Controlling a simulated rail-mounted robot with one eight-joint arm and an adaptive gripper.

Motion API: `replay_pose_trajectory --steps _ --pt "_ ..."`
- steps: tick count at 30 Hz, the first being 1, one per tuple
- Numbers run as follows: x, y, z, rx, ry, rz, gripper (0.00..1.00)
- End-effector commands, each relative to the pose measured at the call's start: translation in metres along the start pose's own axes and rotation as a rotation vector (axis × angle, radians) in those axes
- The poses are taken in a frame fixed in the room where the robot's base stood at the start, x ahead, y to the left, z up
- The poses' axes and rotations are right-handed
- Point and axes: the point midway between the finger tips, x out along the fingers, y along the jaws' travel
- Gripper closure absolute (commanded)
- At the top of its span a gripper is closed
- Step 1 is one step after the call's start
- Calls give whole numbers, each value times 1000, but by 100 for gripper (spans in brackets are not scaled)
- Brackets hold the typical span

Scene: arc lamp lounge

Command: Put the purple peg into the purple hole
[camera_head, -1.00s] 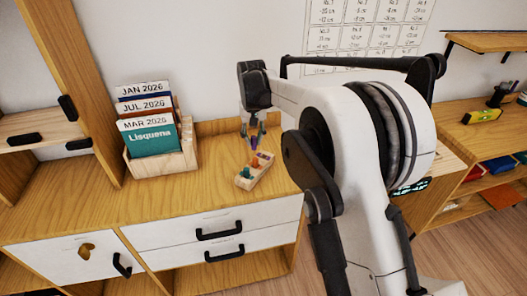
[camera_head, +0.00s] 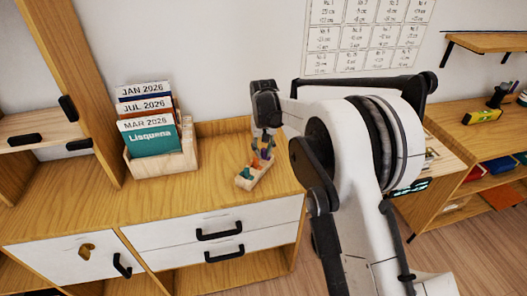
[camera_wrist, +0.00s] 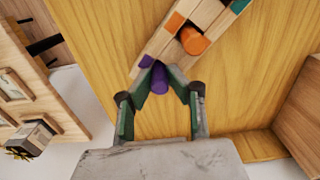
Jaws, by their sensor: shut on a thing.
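The light wooden peg board (camera_head: 243,184) lies on the cabinet top, and its end also shows in the wrist view (camera_wrist: 209,14). My gripper (camera_wrist: 160,86) is shut on the purple peg (camera_wrist: 160,78), fingertips on either side of it. The peg is at the board's near end in the wrist view, next to a purple patch (camera_wrist: 147,61). The purple hole is hidden, and I cannot tell whether the peg's lower end is in it. In the head view my gripper (camera_head: 264,150) is over the board's far right end. An orange peg (camera_wrist: 194,41) stands in the board beside an orange patch.
A teal peg (camera_head: 247,173) stands at the board's other end. A wooden holder (camera_head: 162,163) with calendar cards stands to the left on the cabinet. A white wall (camera_head: 215,60) rises behind.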

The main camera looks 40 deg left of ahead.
Motion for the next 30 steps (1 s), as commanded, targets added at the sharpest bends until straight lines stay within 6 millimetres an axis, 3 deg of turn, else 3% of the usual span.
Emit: replay_pose_trajectory --steps 2,3,7,19,30 --pt "3 0 0 0 0 0 99" --pt "3 0 0 0 0 0 81" --pt "2 0 0 0 0 0 65" --pt "-7 0 0 0 0 0 65" --pt "-77 0 0 0 0 0 65"
